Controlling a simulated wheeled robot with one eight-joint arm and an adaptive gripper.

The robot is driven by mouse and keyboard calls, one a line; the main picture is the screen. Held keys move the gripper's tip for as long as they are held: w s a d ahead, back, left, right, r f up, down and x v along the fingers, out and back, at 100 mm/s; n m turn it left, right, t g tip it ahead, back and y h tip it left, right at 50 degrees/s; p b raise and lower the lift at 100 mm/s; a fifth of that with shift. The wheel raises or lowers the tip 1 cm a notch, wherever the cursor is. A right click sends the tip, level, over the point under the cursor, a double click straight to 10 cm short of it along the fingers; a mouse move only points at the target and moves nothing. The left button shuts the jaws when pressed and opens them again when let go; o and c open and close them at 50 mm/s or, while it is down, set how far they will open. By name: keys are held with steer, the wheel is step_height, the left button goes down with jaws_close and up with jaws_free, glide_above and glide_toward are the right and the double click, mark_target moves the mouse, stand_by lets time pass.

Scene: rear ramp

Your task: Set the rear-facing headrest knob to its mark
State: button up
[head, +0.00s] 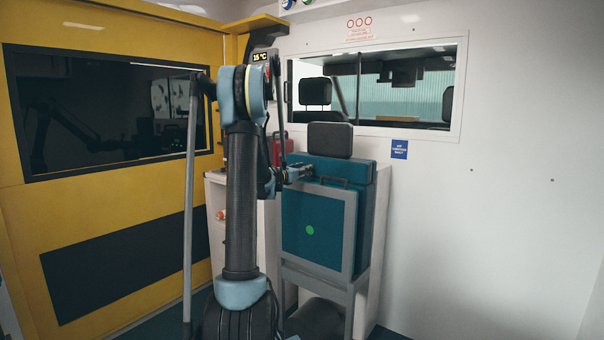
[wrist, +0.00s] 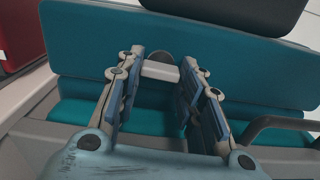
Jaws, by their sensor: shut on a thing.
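The rear-facing seat has a teal backrest (head: 372,225) with a dark headrest (head: 330,139) on top; in the wrist view the headrest (wrist: 235,12) is at the top edge. My gripper (head: 300,172) is at the upper left of the seat, just below the headrest. In the wrist view its two fingers (wrist: 162,72) close around the headrest knob, which shows as a pale grey bar (wrist: 160,71) with a dark round part behind it. No mark can be made out in either view.
A dark handle (wrist: 280,125) curves close to the right finger in the wrist view. A red case (wrist: 20,35) stands at left. In the head view, a grey pole (head: 190,200) stands left of my arm, and a white cabinet (head: 218,200) is behind it.

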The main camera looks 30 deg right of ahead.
steer(key=m, duration=0.4)
steer(key=shift+w+m, duration=0.15)
steer(key=shift+m, duration=0.15)
steer(key=m, duration=0.9)
steer(key=shift+m, duration=1.8)
steer(key=shift+s, duration=0.2)
steer(key=o, duration=1.1)
steer(key=shift+c, duration=0.2)
steer(key=shift+a, duration=0.15)
steer(key=v, duration=1.1)
steer(key=shift+a, duration=0.35)
